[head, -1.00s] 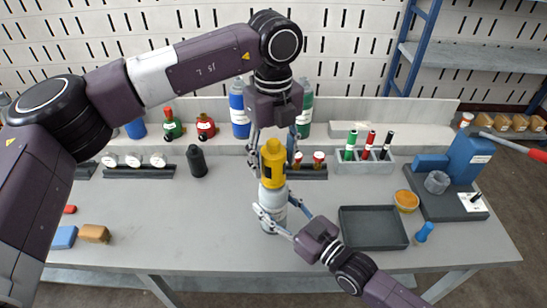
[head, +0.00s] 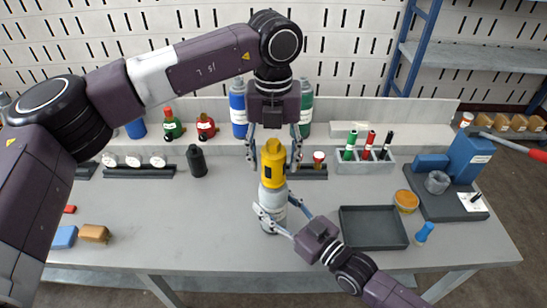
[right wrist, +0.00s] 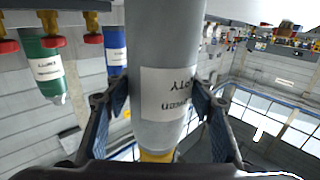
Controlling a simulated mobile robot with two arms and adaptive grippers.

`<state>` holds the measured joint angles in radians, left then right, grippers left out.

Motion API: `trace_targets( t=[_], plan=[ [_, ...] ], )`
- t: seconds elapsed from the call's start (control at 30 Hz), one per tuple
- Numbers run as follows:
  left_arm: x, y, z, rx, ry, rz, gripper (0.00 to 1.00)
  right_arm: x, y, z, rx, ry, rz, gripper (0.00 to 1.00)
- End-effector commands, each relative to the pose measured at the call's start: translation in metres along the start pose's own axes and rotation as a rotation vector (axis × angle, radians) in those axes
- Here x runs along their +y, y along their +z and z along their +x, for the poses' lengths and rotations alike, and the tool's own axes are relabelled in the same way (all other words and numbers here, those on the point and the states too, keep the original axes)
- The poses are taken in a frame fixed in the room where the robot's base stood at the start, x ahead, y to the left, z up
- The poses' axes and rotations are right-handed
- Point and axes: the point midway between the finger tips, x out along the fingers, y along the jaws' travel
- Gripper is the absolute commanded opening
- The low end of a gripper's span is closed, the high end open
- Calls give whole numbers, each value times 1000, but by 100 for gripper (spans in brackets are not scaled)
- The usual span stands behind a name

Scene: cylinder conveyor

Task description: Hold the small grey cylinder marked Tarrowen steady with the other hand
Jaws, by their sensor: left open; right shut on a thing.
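The small grey cylinder (head: 272,196) stands upright on the grey table with a yellow cap (head: 273,164) on top. My right gripper (head: 274,209) is shut on its body from the front right. The right wrist view shows the grey cylinder (right wrist: 165,70) upside down between the finger pads, with a white label only partly readable, and a bit of the yellow cap (right wrist: 157,156). My left gripper (head: 275,162) points down from above, open, with one finger on either side of the cap. I see gaps between these fingers and the cap.
A dark tray (head: 373,246) lies right of the cylinder, with a blue object (head: 424,232) beside it. A black cylinder (head: 197,161) stands to the left. Blue and green cylinders stand behind my left gripper. The table's left middle is clear.

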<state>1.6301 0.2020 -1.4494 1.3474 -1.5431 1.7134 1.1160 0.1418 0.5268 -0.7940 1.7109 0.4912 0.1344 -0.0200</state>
Motion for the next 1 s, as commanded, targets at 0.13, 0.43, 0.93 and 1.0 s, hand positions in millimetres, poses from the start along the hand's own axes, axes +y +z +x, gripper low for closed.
trace_targets(
  t=[0.13, 0.43, 0.93, 1.0],
  plan=[
    [0, 0, 0, 0, 0, -1, 52, 0, 0, 0, 0, 0, 0, 21],
    [0, 0, 0, 0, 0, 271, 52, 0, 0, 0, 0, 0, 0, 21],
    [0, 0, 0, 0, 0, 523, 52, 0, 0, 0, 0, 0, 0, 21],
    [0, 0, 0, 0, 0, 525, 52, 0, 0, 0, 0, 0, 0, 21]
  ],
)
